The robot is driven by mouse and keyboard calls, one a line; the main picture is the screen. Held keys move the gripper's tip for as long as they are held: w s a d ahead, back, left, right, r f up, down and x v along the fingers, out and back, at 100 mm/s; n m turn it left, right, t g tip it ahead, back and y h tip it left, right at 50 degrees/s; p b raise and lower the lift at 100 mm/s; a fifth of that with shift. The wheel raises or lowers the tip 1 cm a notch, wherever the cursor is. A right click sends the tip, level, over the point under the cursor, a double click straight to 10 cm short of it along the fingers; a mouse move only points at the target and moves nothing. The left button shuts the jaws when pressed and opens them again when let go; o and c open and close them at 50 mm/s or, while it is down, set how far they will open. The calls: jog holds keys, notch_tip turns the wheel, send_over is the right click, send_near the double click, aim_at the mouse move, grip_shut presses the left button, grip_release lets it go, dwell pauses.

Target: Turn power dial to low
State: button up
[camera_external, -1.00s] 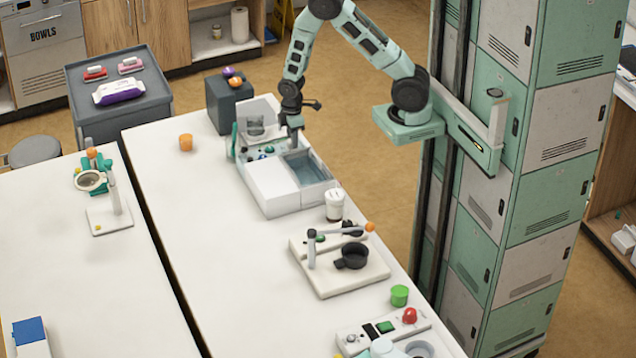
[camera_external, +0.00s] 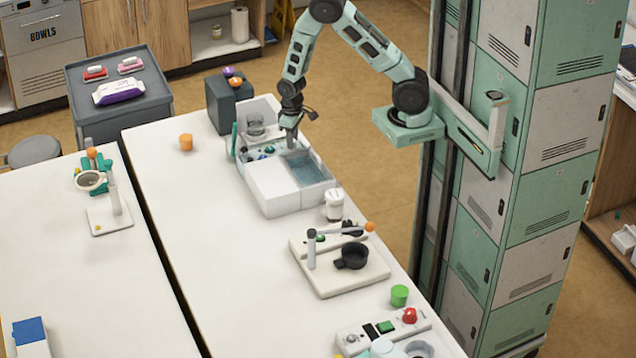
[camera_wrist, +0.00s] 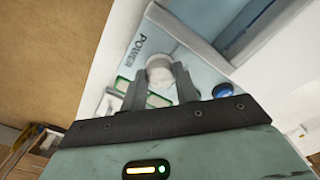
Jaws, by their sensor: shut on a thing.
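The power dial (camera_wrist: 159,66) is a pale round knob on the light blue panel (camera_wrist: 205,70), beside the printed word POWER, in the wrist view. My gripper (camera_wrist: 163,77) is shut on the dial, with one dark finger on each side of it. The fingers cover part of the knob, and I cannot tell its pointer position. In the external view my gripper (camera_external: 291,146) reaches down onto the control strip of the white appliance (camera_external: 268,185), and the dial is hidden there.
A blue button (camera_wrist: 222,90) and green-framed labels (camera_wrist: 157,101) lie close to the fingers. A white jar (camera_external: 334,205) stands in front. The table's left side is mostly clear.

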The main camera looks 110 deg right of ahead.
jog(key=shift+w, duration=0.1)
dwell(0.4)
jog(key=o, duration=1)
notch_tip(320, 180, up, 18)
jog(key=shift+f+b, duration=0.25)
jog(key=shift+b, duration=0.25)
jog(key=shift+a, duration=0.1)
